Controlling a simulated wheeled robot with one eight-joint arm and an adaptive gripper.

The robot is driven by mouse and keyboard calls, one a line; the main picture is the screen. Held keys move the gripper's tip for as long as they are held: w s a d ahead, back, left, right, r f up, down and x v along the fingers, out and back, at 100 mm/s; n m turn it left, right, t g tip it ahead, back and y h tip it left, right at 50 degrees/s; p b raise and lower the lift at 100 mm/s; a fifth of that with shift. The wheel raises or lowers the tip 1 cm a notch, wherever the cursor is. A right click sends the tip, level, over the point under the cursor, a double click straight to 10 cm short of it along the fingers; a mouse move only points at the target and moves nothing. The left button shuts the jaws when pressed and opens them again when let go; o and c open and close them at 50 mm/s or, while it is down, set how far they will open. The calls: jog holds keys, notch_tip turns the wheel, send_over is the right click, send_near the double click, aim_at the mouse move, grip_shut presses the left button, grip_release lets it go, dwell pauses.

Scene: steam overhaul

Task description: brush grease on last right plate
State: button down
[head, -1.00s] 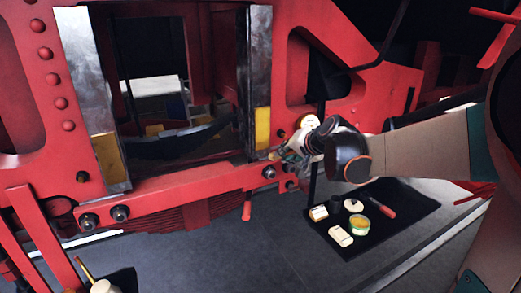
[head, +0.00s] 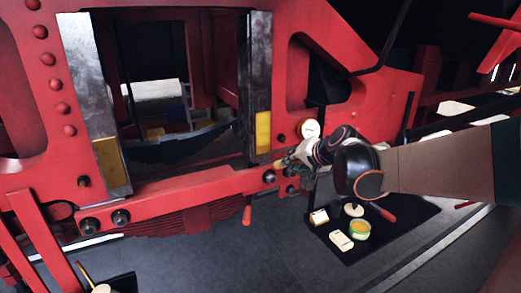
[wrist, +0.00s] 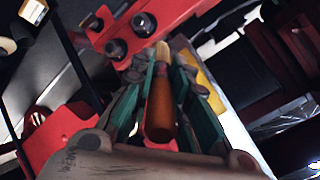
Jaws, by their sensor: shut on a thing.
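The right plate (head: 261,70) is a tall grey metal strip on the red frame, with a yellow patch (head: 263,131) at its lower part. The left plate (head: 95,75) also has a yellow patch low on it. My gripper (head: 287,162) is just below and right of the right plate's lower end. In the wrist view my gripper (wrist: 160,88) is shut on a brush (wrist: 160,118) with an orange-brown wooden handle and pale bristles. The plate (wrist: 222,100) and its yellow patch (wrist: 203,78) show to the brush's right. I cannot tell whether the bristles touch anything.
A black mat (head: 388,238) on the floor holds a green-rimmed tin (head: 360,229), pale boxes and a red-handled tool (head: 383,212). Red frame beams (head: 190,190) with dark bolts lie below the plates. A pot with a stick (head: 100,287) stands at the lower left.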

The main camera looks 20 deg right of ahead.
aim_at(276, 165)
jog(key=shift+s+a, duration=0.1)
jog(key=shift+w+a+b, duration=0.1)
jog(key=shift+w+b, duration=0.55)
jog(key=shift+w, duration=3.3)
jog(key=shift+w, duration=0.6)
jog(key=shift+r, duration=0.1)
jog(key=shift+s+r+p, duration=0.1)
jog(key=shift+r+p, duration=1.3)
jog(key=shift+r, duration=0.55)
jog(key=shift+f+b, duration=1.5)
jog(key=shift+f, duration=0.6)
jog(key=shift+s+p, duration=0.4)
jog(key=shift+s, duration=2.5)
